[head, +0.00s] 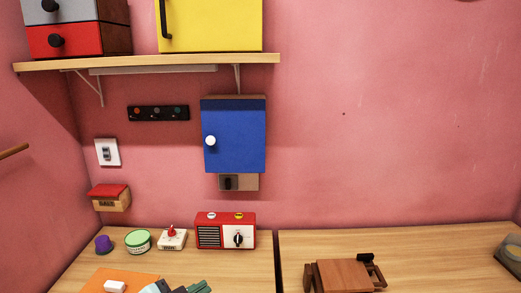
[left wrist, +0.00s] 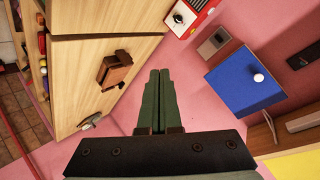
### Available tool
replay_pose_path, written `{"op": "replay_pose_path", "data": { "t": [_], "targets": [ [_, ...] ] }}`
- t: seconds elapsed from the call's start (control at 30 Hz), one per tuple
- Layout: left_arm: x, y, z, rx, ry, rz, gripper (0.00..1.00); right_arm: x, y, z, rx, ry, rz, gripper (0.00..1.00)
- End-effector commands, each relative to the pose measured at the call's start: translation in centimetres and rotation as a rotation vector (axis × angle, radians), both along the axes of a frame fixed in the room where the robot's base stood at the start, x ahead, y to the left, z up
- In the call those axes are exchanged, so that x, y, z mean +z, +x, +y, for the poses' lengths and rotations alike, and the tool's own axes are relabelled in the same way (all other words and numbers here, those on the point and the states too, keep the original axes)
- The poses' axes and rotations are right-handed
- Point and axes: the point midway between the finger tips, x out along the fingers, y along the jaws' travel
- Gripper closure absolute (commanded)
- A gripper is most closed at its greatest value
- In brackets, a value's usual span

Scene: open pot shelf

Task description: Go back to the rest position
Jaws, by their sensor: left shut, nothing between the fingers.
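My left gripper (head: 198,287) shows at the bottom edge of the head view, low over the left table, with only its dark green fingers and part of its body in frame. In the left wrist view its two green fingers (left wrist: 158,78) lie side by side, shut, with nothing between them. They are apart from the blue wall cabinet (left wrist: 238,84). My right gripper is in neither view.
The left table (head: 72,265) holds a red radio (head: 208,235), a white box with a red knob (head: 172,240), a green tin (head: 138,241), a purple cup (head: 103,244) and an orange board (head: 125,276). A brown wooden object (head: 343,275) stands on the right table. A shelf (head: 150,63) hangs above.

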Motion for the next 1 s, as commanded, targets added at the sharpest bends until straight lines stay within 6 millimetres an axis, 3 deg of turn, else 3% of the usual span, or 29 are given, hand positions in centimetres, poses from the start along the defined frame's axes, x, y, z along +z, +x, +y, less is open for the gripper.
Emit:
{"op": "replay_pose_path", "data": {
  "t": [0.03,0.1,0.3,0.5,0.7,0.8,1.0],
  "targets": [
    [-3.0,-0.9,0.9,0.049,-0.036,0.085,1.00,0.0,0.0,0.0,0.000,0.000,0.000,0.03],
    [-6.4,-2.1,2.1,0.120,-0.085,0.183,1.00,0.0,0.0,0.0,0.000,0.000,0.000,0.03],
    [-15.3,-7.5,5.6,0.346,-0.187,0.447,1.00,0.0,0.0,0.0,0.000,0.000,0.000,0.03],
    [-21.6,-14.0,8.6,0.554,-0.234,0.647,1.00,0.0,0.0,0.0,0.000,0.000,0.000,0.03],
    [-25.5,-20.0,11.0,0.729,-0.245,0.784,1.00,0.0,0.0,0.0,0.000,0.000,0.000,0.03],
    [-27.1,-17.9,10.2,0.689,-0.287,0.718,1.00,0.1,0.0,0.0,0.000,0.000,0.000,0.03],
    [-30.6,-15.8,8.7,0.630,-0.369,0.606,1.00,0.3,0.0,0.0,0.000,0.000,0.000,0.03]
  ]
}}
